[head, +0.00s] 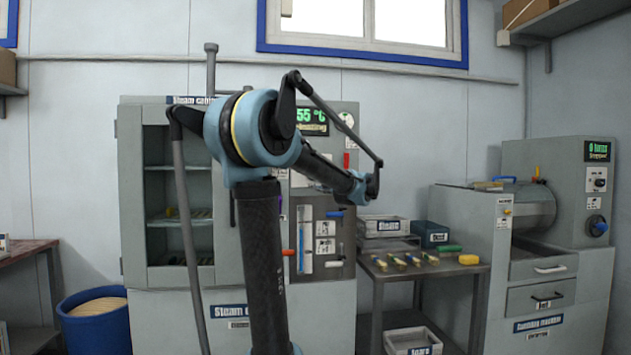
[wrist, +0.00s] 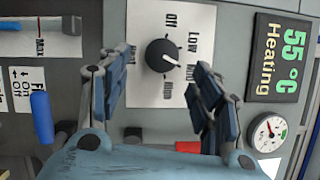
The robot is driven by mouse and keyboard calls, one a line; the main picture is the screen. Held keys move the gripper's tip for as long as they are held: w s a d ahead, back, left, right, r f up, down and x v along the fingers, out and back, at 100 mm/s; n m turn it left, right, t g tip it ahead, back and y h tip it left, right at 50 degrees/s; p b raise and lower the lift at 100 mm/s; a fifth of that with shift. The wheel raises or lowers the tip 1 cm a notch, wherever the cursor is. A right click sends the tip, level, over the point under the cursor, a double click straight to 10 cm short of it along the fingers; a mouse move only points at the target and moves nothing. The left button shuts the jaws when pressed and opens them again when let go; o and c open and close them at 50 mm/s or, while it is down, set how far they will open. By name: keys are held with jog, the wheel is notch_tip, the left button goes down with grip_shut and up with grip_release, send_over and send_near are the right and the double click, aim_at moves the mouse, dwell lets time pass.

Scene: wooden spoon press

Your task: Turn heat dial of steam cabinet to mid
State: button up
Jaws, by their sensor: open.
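The steam cabinet (head: 135,200) stands behind my arm in the head view. Its display reads 55 °C in the head view (head: 311,116) and 55 °C Heating in the wrist view (wrist: 278,58). The heat dial (wrist: 163,55) is a round black knob on a white plate marked Off, Low, Mid and High. In the head view my arm hides the dial.
A pressure gauge (wrist: 268,133) and a red part (wrist: 188,147) sit near the right finger. A blue lever (wrist: 42,117) is at the left. A side table (head: 425,268) with small tools and a machine (head: 560,230) stand at the right of the head view.

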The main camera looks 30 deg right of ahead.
jog(key=s, duration=0.5)
jog(key=shift+s+d+f, duration=0.25)
jog(key=shift+s+d, duration=0.05)
jog(key=shift+d, duration=0.05)
jog(key=a+f+n+g+y, duration=0.25)
jog(key=a+f, duration=0.25)
jog(key=a, duration=0.4)
jog(key=a+f+n+g+y, duration=0.1)
jog(key=a+f+n+g, duration=0.15)
jog(key=a+f, duration=0.45)
jog(key=s+a+f+n+g, duration=0.2)
jog(key=s+a+f, duration=0.15)
jog(key=a, duration=0.45)
jog(key=s+a+f+n+g, duration=0.2)
jog(key=a+f, duration=0.3)
jog(key=a, duration=0.3)
jog(key=s+a+f+n+g+h, duration=0.2)
jog(key=s+a+f+n+g, duration=0.4)
jog(key=s+f, duration=0.7)
jog(key=s+d+f+n+g+h, duration=0.1)
jog(key=s+f+n+h, duration=0.2)
jog(key=s+f, duration=0.6)
jog(key=shift+s+f+n, duration=0.4)
jog(key=shift+f, duration=0.1)
